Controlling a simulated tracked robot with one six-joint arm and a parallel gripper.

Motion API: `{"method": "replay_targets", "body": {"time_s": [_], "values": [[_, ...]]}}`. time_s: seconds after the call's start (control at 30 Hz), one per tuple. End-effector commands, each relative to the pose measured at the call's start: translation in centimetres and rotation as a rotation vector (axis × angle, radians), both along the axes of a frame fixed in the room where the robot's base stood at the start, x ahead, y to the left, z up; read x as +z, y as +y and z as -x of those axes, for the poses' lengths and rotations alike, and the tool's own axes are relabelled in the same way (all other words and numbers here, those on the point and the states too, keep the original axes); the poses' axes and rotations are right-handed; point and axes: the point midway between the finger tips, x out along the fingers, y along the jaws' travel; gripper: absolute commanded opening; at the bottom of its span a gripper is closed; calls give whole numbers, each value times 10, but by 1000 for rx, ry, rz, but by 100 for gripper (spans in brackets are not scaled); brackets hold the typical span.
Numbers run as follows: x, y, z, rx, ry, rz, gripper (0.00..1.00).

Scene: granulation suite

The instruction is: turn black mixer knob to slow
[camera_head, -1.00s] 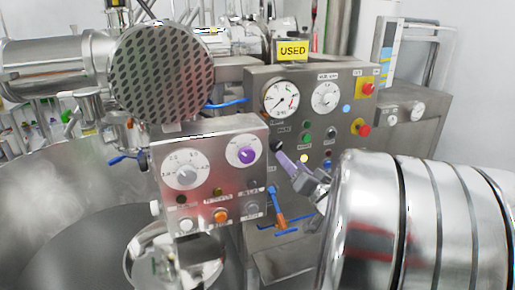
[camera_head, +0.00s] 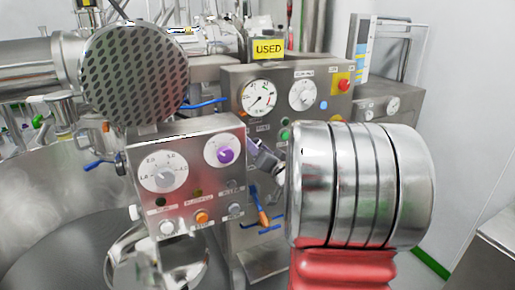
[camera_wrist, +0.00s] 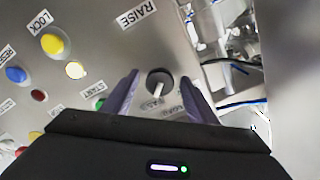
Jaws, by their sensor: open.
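The black knob (camera_wrist: 160,77) shows in the wrist view as a dark round knob with a pale pointer bar toward the bottom of the picture. Two small labels lie just below it, too blurred to read surely. My gripper (camera_wrist: 158,80) is open, with one purple finger on each side of the knob. Whether the fingers touch it I cannot tell. In the head view my gripper (camera_head: 264,156) is at the right edge of the front control box, before the rear panel, and the black knob cannot be made out there.
The rear panel holds a gauge (camera_head: 259,97) and a red button (camera_head: 343,85). An orange-and-blue valve handle (camera_head: 263,216) is below my gripper. A yellow button (camera_wrist: 52,44) is nearby.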

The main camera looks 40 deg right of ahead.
Motion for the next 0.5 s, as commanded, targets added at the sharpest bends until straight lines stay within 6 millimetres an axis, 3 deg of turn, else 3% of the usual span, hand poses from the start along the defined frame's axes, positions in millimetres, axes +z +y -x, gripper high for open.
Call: {"method": "replay_targets", "body": {"time_s": [0.5], "values": [[0,-1,1,-2,0,0,20]]}}
